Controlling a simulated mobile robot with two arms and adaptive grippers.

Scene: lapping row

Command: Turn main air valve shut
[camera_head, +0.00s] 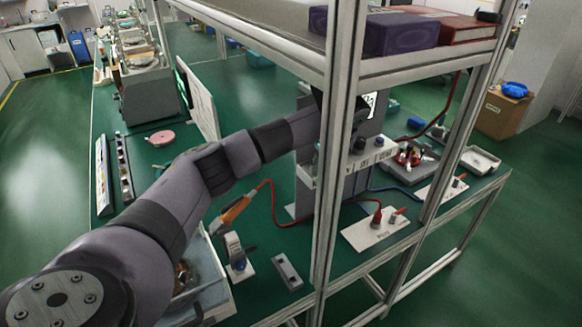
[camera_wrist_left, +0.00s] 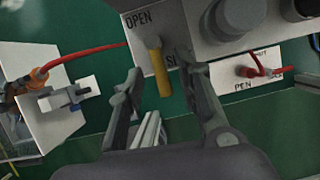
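In the left wrist view a yellow valve lever (camera_wrist_left: 158,72) stands out from a grey panel (camera_wrist_left: 136,22). The word OPEN is at the lever's upper left. A second word, partly hidden, starts with S to its right. My left gripper (camera_wrist_left: 156,66) is open, with one finger on each side of the lever in the picture. The right finger's tip appears close to it; I cannot tell whether it touches. In the head view my left arm reaches to the panel behind a shelf post, which hides the gripper and lever. My right gripper is not in view.
A metal frame post (camera_head: 338,150) and a shelf (camera_head: 400,65) carrying a purple box (camera_head: 385,33) and a red box (camera_head: 465,29) stand near the arm. Round dark knobs (camera_wrist_left: 234,17) sit beside the lever. A red cable (camera_head: 272,205) and white plates (camera_head: 372,233) are around the panel.

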